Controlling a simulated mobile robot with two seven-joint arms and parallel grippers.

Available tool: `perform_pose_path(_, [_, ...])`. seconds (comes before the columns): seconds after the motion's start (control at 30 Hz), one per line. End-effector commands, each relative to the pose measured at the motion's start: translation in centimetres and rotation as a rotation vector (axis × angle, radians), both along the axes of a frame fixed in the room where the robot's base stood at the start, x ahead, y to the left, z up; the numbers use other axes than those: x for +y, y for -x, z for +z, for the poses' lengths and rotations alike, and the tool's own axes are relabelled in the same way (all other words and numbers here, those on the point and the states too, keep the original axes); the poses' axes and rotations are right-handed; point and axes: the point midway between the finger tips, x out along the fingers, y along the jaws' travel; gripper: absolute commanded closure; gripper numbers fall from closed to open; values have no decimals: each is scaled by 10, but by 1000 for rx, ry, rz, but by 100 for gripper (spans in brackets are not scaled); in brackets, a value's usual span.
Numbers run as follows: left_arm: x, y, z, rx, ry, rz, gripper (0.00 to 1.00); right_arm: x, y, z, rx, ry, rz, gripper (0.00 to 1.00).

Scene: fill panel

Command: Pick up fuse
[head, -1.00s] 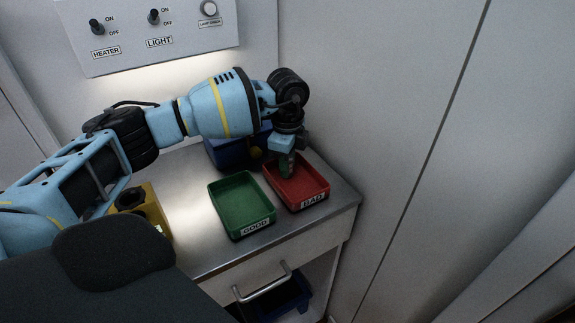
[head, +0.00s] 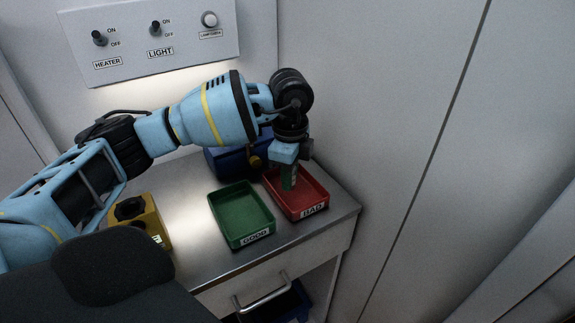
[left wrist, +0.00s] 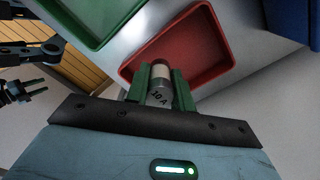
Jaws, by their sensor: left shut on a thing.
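My left gripper (head: 289,179) is over the red tray marked BAD (head: 313,209), with its fingers pointing down. In the left wrist view its green fingers are shut on a fuse (left wrist: 160,84), a pale and grey cylinder marked "10A". The red tray (left wrist: 208,78) lies beyond the fuse in that view. In the head view the fuse is hidden by the fingers, and I cannot tell whether it touches the tray floor. At the left of the wrist view, dark parts that look like my right gripper (left wrist: 37,87) show small and unclear.
The green tray marked GOOD (head: 240,213) stands left of the red one. A dark blue box (head: 228,161) is behind them, and a yellow block (head: 153,225) with a dark socket is at left. A switch panel (head: 185,38) is on the back wall; a wall closes the right side.

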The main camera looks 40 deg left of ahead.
Motion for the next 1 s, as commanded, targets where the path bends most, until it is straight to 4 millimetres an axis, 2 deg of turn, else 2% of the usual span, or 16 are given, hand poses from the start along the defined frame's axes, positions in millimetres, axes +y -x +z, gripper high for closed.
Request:
perform_pose_path(0.2, [-32, 34, 4, 0, 0, -5, 100, 0, 0, 0, -1, 0, 0, 55])
perform_pose_path(0.5, [-64, 69, 9, 0, 0, -2, 100, 0, 0, 0, -1, 0, 0, 55])
perform_pose_path(0.7, [-72, 78, 10, 0, 0, 1, 100, 0, 0, 0, -1, 0, 0, 55])
perform_pose_path(1.0, [-73, 79, 10, 0, 0, 2, 100, 0, 0, 0, 0, 0, 0, 55])
